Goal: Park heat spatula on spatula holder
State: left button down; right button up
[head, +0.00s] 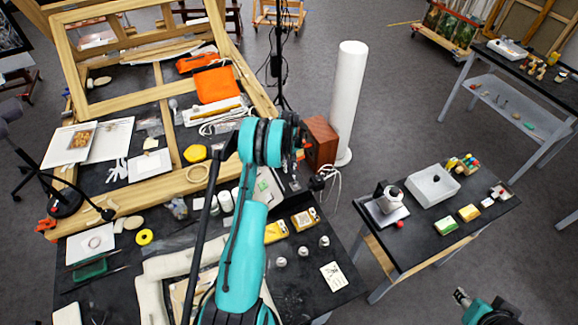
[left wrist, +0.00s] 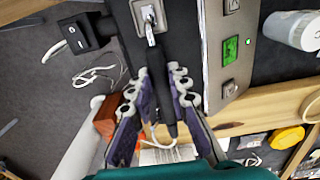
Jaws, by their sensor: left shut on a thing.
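In the left wrist view my left gripper (left wrist: 158,84) is shut on the heat spatula (left wrist: 168,115), around its dark handle. The spatula's thin metal end (left wrist: 151,38) points up the picture and overlaps the metal spatula holder (left wrist: 147,14) at the edge of a grey control unit (left wrist: 228,58). I cannot tell whether it rests in the holder or hovers over it. In the head view my left arm hides the spatula and holder; part of the unit (head: 266,186) shows beside it. My right gripper (head: 462,297) shows small at the bottom right, its jaws unclear.
A black switch box (left wrist: 84,33) with a cable lies beside the unit. A large wooden frame (head: 120,198), an orange cloth (head: 217,84) and several small items crowd the table. A white column (head: 348,100) stands behind. A side table (head: 400,240) stands at the right.

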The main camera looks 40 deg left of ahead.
pick_arm(q)
jog(key=shift+f+b, duration=0.1)
jog(key=shift+b, duration=0.35)
dwell(0.3)
jog(key=c, duration=1.8)
grip_release()
jog(key=shift+o, duration=0.2)
jog(key=shift+b, duration=0.5)
jog(key=o, duration=0.6)
jog(key=shift+c, duration=0.2)
